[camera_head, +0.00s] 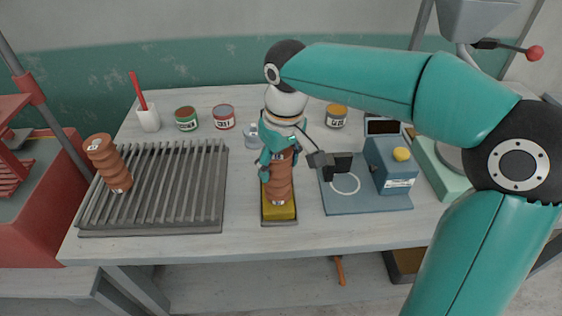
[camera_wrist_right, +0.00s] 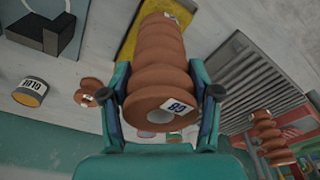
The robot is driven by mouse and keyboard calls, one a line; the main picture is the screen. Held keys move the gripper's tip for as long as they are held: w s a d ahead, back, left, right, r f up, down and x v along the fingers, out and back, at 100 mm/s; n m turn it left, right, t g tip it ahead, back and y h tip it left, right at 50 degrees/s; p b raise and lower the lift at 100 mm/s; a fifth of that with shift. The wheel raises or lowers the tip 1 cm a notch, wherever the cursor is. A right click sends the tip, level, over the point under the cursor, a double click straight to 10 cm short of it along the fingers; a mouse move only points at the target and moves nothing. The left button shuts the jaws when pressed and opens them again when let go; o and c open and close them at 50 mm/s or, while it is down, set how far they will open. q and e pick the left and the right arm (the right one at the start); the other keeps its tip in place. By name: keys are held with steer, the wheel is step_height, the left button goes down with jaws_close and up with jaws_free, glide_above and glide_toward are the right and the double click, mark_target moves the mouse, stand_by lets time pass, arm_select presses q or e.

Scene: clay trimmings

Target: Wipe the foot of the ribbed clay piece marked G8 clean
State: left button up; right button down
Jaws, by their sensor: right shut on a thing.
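My right gripper (camera_head: 277,160) is shut around the upper part of a ribbed brown clay piece (camera_head: 280,183). The piece stands roughly upright, its lower end at the yellow sponge (camera_head: 284,212) in a shallow tray (camera_head: 264,223); I cannot tell whether it presses on it. In the right wrist view the fingers (camera_wrist_right: 158,94) sit on both sides of the piece (camera_wrist_right: 160,65). A white tag there appears upside down and fits G8. The yellow sponge (camera_wrist_right: 127,46) shows beyond it. The underside of the foot is hidden. My left gripper is not in view.
A second ribbed piece (camera_head: 108,165) leans on the slatted rack (camera_head: 200,225) at left. A white cup (camera_head: 148,119), labelled tins (camera_head: 224,117) and a glass jar (camera_head: 251,136) stand behind. A blue device (camera_head: 389,168) is close on the right.

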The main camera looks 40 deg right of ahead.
steer(key=shift+f+b, duration=0.35)
steer(key=shift+f, duration=0.1)
stand_by(0.4)
steer(key=shift+w, duration=0.1)
steer(key=shift+w+d+r+p, duration=0.15)
steer(key=shift+w+d+p, duration=0.2)
steer(key=shift+w+p, duration=0.1)
steer(key=w+d+p, duration=0.3)
steer(key=w+p, duration=0.1)
steer(key=w, duration=0.1)
steer(key=shift+w+d, duration=0.2)
steer(key=shift+d, duration=0.05)
stand_by(0.6)
steer(key=shift+f, duration=0.2)
